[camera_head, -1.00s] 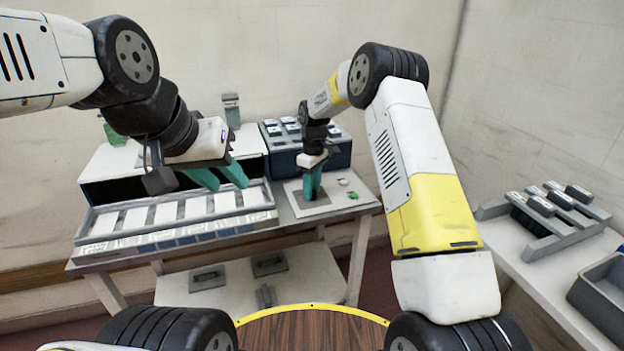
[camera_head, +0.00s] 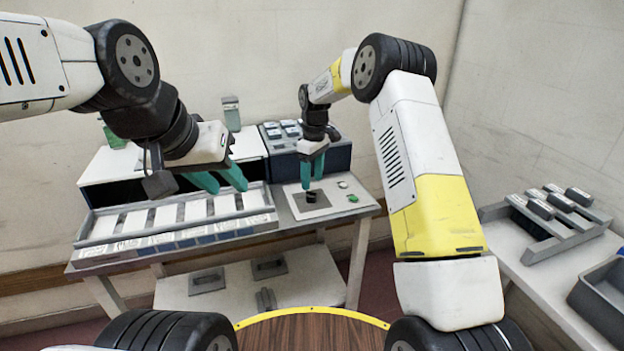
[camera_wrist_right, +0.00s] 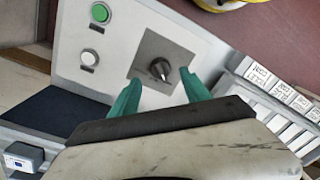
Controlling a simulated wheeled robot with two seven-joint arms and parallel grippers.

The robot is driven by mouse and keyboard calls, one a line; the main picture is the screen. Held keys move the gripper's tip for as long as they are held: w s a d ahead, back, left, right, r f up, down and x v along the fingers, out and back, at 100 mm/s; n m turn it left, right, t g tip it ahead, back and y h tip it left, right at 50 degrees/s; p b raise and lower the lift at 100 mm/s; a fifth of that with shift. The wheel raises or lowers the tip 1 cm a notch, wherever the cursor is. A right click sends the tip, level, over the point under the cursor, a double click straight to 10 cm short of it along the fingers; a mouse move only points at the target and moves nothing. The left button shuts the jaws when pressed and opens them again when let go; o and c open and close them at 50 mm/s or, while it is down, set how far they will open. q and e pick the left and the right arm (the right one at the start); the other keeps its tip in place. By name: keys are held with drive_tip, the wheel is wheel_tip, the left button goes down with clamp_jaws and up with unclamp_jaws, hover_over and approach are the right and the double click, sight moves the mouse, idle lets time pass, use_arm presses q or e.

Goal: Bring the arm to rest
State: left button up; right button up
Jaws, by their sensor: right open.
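My right gripper (camera_head: 312,172) hangs with its green fingers pointing down above a dark knob (camera_head: 311,197) on a grey plate of the control panel (camera_head: 340,206). In the right wrist view the knob (camera_wrist_right: 160,69) shows beyond the open fingers (camera_wrist_right: 160,98), apart from them and with nothing between the jaws. My left gripper (camera_head: 222,180) is over the rack of white cards (camera_head: 160,217), its two green fingers spread apart and no object seen between them.
A green button (camera_wrist_right: 100,13) and a white button (camera_wrist_right: 89,56) sit beside the knob plate. A dark blue unit (camera_head: 335,155) stands behind the panel. A side table at right holds a grey rack (camera_head: 550,245) and a grey bin (camera_head: 602,290).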

drive_tip(key=shift+w+r, duration=0.1)
drive_tip(key=shift+r, duration=1.2)
drive_tip(key=shift+r, duration=0.1)
drive_tip(key=s+d+r+m+t+y, duration=0.15)
drive_tip(key=s+d+r, duration=0.25)
drive_tip(key=s+r, duration=0.4)
drive_tip(key=s+d+r+m+t+h, duration=0.1)
drive_tip(key=s+d+r+m+t, duration=0.25)
drive_tip(key=r, duration=0.65)
drive_tip(key=s+d+m+t, duration=0.1)
drive_tip(key=s+d+m, duration=0.2)
drive_tip(key=s, duration=0.9)
drive_tip(key=s+d+r+m+y, duration=0.1)
drive_tip(key=s+d+m, duration=0.2)
drive_tip(key=s, duration=1)
drive_tip(key=shift+d+t, duration=0.2)
drive_tip(key=shift+t, duration=0.2)
